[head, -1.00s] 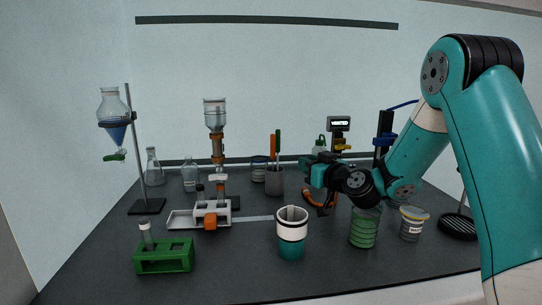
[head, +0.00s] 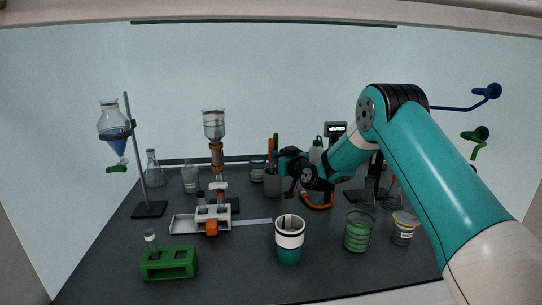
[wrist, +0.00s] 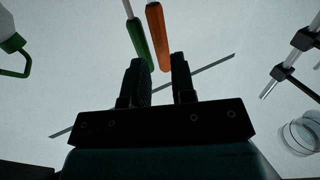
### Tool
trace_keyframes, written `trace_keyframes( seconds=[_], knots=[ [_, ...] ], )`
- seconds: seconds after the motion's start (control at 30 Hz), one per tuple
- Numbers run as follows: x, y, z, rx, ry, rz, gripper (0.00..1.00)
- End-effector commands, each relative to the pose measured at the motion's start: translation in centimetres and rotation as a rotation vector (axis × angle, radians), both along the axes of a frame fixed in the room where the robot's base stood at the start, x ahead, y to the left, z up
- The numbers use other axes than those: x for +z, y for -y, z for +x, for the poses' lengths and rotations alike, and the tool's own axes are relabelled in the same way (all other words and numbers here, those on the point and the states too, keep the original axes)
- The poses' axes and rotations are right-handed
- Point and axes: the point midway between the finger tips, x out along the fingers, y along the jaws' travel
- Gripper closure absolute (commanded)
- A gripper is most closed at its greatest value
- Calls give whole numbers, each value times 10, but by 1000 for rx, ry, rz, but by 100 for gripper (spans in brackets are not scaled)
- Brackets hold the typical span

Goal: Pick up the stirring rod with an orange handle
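The stirring rod with an orange handle (head: 270,147) stands upright in a grey cup (head: 272,185) towards the back of the worktop. A second rod with a green handle (head: 276,144) stands right beside it. My gripper (head: 282,160) is at the right of the cup, near the handles. In the wrist view, my gripper (wrist: 157,66) has its two fingers apart with nothing held between them. The orange handle (wrist: 158,36) appears just beyond the fingertips, in line with the gap. The green handle (wrist: 138,42) appears beyond the left finger.
A bottle on an orange-clamped stand (head: 214,125) is left of the cup. A lidded jar (head: 257,170) stands just behind it. A white and teal cup (head: 289,238) and a green ribbed beaker (head: 358,232) stand in front. A green rack (head: 168,264) sits at front left.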

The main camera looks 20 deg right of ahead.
Motion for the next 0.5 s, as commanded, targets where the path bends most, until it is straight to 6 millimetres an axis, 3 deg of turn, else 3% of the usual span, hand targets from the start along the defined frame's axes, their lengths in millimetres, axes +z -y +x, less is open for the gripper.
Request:
trace_keyframes(
  seconds=[0.2,0.5],
  knots=[
    [0,-6,30,2,0,0,76],
    [-2,-7,37,0,-1,0,76]
  ],
)
